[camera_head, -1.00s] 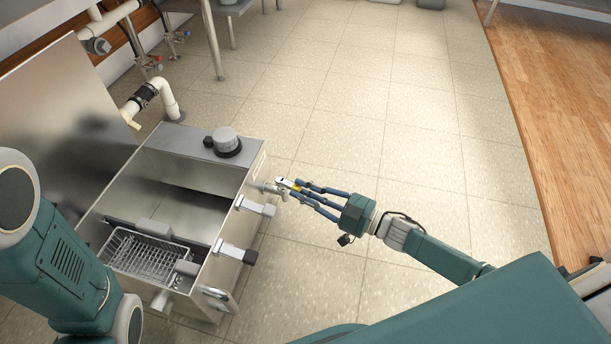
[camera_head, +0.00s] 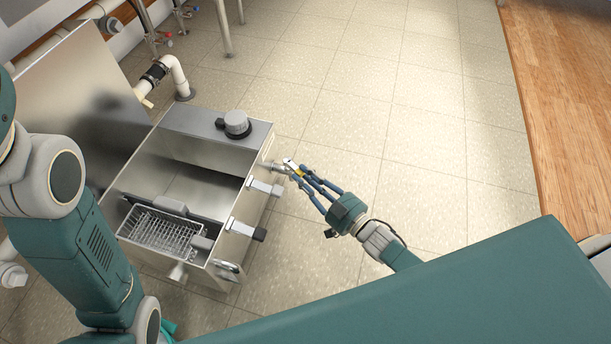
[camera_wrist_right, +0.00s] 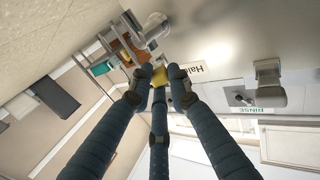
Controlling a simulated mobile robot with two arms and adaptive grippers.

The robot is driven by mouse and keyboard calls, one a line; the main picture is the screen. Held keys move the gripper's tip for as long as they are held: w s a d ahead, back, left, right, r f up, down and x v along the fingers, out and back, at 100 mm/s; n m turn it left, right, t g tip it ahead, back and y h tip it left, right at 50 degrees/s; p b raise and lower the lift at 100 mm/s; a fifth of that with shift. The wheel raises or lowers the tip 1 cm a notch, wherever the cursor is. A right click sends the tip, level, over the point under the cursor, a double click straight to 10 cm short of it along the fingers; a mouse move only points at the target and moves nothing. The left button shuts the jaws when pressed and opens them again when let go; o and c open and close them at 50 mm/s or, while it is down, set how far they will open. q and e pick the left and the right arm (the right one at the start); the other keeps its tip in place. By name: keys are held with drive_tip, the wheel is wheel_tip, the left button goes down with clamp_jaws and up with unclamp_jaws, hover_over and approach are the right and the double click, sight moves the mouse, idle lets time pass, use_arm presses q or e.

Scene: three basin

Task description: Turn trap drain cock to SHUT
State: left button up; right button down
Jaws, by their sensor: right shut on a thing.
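The trap is an open steel box (camera_head: 190,120) on the floor at left centre in the head view. Its drain cock (camera_head: 279,165) sticks out of the right side wall near the far corner. My right gripper (camera_head: 297,171) is at the cock with its blue fingers closed around a small yellow part, seemingly the cock's handle. In the right wrist view the yellow part (camera_wrist_right: 158,76) sits between the fingertips, which partly hide it. The cock's exact angle and any SHUT marking cannot be read. My left arm shows at the left, but its gripper is not in view.
A wire basket (camera_head: 160,232) sits inside the trap. Latches (camera_head: 265,187) line its right wall. A steel lid (camera_head: 85,100) stands at the left, and a white pipe (camera_head: 172,70) rises behind. Tiled floor (camera_head: 400,130) is clear to the right.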

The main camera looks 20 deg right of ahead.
drive_tip(key=c, duration=1.6)
unclamp_jaws()
drive_tip(key=shift+w+d+r, duration=0.1)
drive_tip(key=shift+w+r, duration=0.1)
drive_tip(key=shift+r, duration=0.25)
drive_tip(key=shift+s+f, duration=0.1)
drive_tip(key=shift+f, duration=0.05)
drive_tip(key=v, duration=1.2)
drive_tip(key=shift+o, duration=0.2)
